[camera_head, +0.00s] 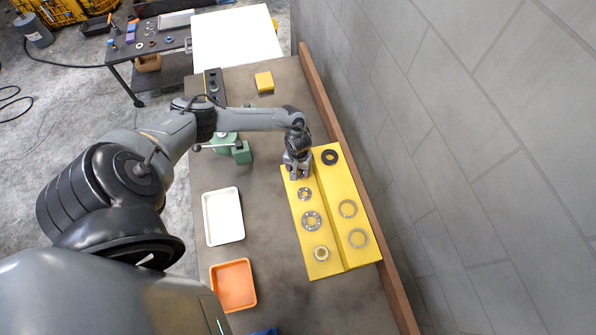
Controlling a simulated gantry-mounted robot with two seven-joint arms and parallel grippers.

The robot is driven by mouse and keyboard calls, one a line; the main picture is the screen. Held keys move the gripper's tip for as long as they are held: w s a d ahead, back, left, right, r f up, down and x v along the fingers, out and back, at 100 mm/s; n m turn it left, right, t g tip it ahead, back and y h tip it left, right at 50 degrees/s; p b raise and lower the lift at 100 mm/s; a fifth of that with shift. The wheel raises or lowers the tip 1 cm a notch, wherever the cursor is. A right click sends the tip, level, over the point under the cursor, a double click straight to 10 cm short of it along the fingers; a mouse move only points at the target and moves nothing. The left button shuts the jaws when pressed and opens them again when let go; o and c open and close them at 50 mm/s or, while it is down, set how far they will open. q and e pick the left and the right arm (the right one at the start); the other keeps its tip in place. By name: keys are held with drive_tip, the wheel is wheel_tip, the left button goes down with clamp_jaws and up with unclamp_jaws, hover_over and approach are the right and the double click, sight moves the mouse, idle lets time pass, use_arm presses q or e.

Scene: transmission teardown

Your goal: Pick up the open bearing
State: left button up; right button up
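A yellow two-level board (334,226) on the bench holds several round parts. On its left strip are a small metal ring part (305,187), a larger bearing-like ring with holes or balls around it (303,221), and a thick pale ring (316,253). I cannot tell for certain which one is the open bearing. My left gripper (298,176) points down at the far end of the left strip, just beyond the small ring part. Its fingers hide the spot beneath, and I cannot tell whether anything is between them. My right gripper is not in view.
The right strip carries a black ring (330,152) and two thin rings (348,201) (359,231). A white tray (223,216), an orange tray (233,286), a green vise (242,153) and a yellow block (264,82) are on the bench. A brown ledge and grey wall border the right.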

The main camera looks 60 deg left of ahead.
use_arm(q)
drive_tip(key=c, duration=0.5)
drive_tip(key=shift+r, duration=0.1)
